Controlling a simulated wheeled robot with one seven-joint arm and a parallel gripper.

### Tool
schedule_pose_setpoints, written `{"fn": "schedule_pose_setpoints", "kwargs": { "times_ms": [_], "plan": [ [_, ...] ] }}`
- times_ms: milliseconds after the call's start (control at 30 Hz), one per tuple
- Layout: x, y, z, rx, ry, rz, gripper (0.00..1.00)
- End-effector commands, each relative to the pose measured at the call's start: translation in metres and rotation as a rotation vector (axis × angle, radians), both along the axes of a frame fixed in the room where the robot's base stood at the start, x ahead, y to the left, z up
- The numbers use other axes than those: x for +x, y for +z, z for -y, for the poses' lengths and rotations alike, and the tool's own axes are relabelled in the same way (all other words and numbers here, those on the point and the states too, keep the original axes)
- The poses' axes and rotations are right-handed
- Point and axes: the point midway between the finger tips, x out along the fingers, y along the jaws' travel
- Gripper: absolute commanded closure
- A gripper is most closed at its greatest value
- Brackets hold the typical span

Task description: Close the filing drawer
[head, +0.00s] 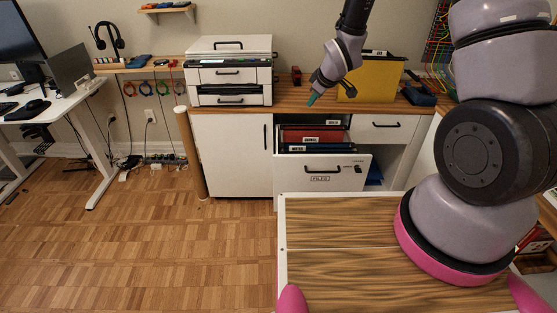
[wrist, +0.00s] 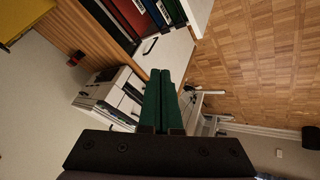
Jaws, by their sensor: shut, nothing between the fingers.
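The filing drawer (head: 340,181) stands pulled out of the white cabinet under the wooden counter. Its white front has a dark handle and a label, and red and dark folders (head: 312,136) with labels stand inside. My gripper (head: 312,99) has green fingertips and is in the air above the drawer, near the counter's front edge, apart from the drawer. In the wrist view the two green fingers (wrist: 160,95) lie together, with nothing between them. That view shows the folders (wrist: 140,12) at the top and part of the white drawer front (wrist: 199,14).
A printer (head: 229,75) and a yellow file holder (head: 370,80) stand on the counter (head: 290,98). A closed smaller drawer (head: 385,127) is right of the filing drawer. A desk (head: 65,105) stands at the left. The parquet floor (head: 150,240) at left is clear.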

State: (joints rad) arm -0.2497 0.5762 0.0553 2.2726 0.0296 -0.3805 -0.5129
Motion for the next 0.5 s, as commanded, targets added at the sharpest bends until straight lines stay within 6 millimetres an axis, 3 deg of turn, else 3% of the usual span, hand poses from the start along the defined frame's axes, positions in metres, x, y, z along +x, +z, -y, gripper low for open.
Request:
{"fn": "schedule_pose_setpoints", "kwargs": {
  "times_ms": [33,200,333,500],
  "plan": [
    [-0.004,-0.031,-0.011,-0.018,0.059,-0.004,1.0],
    [-0.021,-0.115,-0.044,-0.063,0.258,0.029,1.0],
    [-0.039,-0.162,-0.061,-0.081,0.37,0.053,1.0],
    [-0.054,-0.191,-0.071,-0.089,0.446,0.073,1.0]
  ]
}}
